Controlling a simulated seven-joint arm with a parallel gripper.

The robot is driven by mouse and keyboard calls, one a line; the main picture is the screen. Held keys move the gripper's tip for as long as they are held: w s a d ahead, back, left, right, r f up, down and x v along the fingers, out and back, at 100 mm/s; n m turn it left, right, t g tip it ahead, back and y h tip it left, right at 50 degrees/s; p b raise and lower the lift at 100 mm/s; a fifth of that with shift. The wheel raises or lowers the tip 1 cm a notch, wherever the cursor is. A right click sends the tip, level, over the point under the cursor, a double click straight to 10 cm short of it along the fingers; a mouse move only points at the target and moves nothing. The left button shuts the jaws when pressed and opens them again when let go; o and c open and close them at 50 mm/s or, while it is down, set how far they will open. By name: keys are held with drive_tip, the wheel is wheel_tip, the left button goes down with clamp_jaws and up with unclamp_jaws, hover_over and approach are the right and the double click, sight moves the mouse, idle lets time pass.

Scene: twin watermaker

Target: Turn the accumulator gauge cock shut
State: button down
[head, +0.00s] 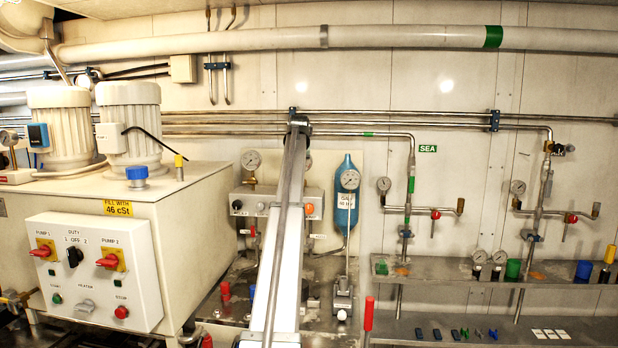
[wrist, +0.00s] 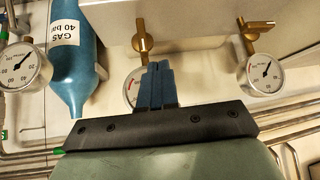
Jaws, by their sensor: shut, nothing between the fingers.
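In the wrist view, a brass cock (wrist: 143,42) stands just beyond my gripper (wrist: 158,66), its handle in line with its stem. A round gauge (wrist: 130,88) behind it is partly hidden by my blue fingers, which are together and empty. I cannot tell if they touch the cock. To the right, a second brass cock (wrist: 258,33) has its handle crosswise, beside another gauge (wrist: 262,75). The blue accumulator bottle (wrist: 72,45) is at upper left with a gauge (wrist: 22,66). In the head view the bottle (head: 346,215) stands right of my arm, which hides my fingers.
A pale control box (head: 243,205) sits behind my arm, with a gauge (head: 251,160) above it. A pump cabinet (head: 95,270) stands at left. Pipes with red-handled valves (head: 435,215) and a shelf (head: 450,268) are at right. A red-topped post (head: 368,315) stands in front.

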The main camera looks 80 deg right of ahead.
drive_tip(key=s+d+r+m+t+y, duration=0.1)
drive_tip(key=s+t+y, duration=0.1)
drive_tip(key=s, duration=0.4)
drive_tip(key=s+d+r+t+y, duration=0.1)
drive_tip(key=s+t, duration=0.1)
drive_tip(key=s, duration=0.5)
drive_tip(key=x, duration=0.9)
drive_tip(key=shift+a+f, duration=0.15)
drive_tip(key=shift+f, duration=0.15)
drive_tip(key=w, duration=0.3)
drive_tip(key=shift+f, duration=0.25)
drive_tip(key=shift+w, duration=0.65)
